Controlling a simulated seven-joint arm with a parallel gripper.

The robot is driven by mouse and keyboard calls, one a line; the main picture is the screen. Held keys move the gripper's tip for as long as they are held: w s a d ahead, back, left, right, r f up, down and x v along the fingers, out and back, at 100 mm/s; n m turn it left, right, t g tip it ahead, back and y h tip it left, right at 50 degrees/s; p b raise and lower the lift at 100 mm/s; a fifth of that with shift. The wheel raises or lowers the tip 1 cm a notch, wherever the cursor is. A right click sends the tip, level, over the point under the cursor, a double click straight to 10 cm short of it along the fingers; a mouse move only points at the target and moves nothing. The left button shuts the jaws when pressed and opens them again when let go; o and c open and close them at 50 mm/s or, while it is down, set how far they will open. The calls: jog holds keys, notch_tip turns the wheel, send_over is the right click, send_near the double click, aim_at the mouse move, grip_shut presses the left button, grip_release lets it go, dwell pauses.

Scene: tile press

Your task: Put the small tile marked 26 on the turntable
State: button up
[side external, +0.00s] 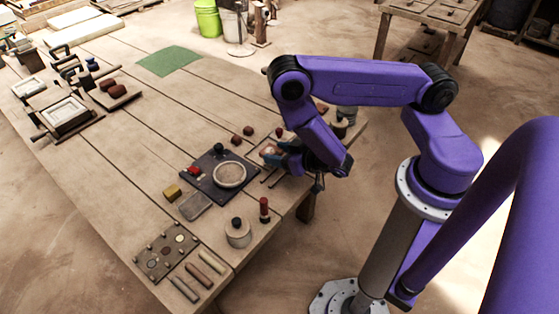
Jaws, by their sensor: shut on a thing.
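My gripper (274,158) is at the right edge of the bench, low over a light wooden frame or board (273,178). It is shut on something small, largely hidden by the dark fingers. A pale and reddish patch shows at the fingertips, but I cannot tell whether it is the held thing. No number 26 can be read anywhere in this view. A round pale disc with a rim (229,175) lies on a dark square plate (205,181) just left of my gripper. I cannot tell whether this disc is the turntable.
A lidded pot (238,233) and a red-topped tool (264,209) stand in front of the plate. A yellow block (172,192) is left of it. Small dark red pieces (236,139) lie behind. A peg board (166,251) is at the front. The bench middle is clear.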

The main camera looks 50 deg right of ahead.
jog(key=shift+m, duration=0.3)
jog(key=w+r, duration=0.1)
jog(key=r, duration=0.1)
jog(key=w+r, duration=0.2)
jog(key=r, duration=0.1)
jog(key=w+r, duration=0.2)
jog(key=r, duration=0.1)
jog(key=shift+w+r, duration=0.1)
jog(key=shift+r, duration=0.05)
jog(key=r, duration=0.2)
jog(key=w+d+r, duration=0.1)
jog(key=r, duration=0.1)
jog(key=w+d+r, duration=0.1)
jog(key=r, duration=0.1)
jog(key=shift+w+r, duration=0.2)
jog(key=shift+r, duration=0.2)
jog(key=s+f, duration=0.1)
jog(key=f, duration=0.1)
jog(key=a+f, duration=0.1)
jog(key=f, duration=0.2)
jog(key=s+a+f, duration=0.1)
jog(key=f, duration=0.1)
jog(key=shift+s+f, duration=0.15)
jog(key=shift+s, duration=0.15)
send_over(279, 183)
jog(key=f, duration=0.4)
jog(key=w+f, duration=0.1)
jog(key=f, duration=0.1)
jog(key=shift+f, duration=0.1)
jog(key=shift+s+f, duration=0.5)
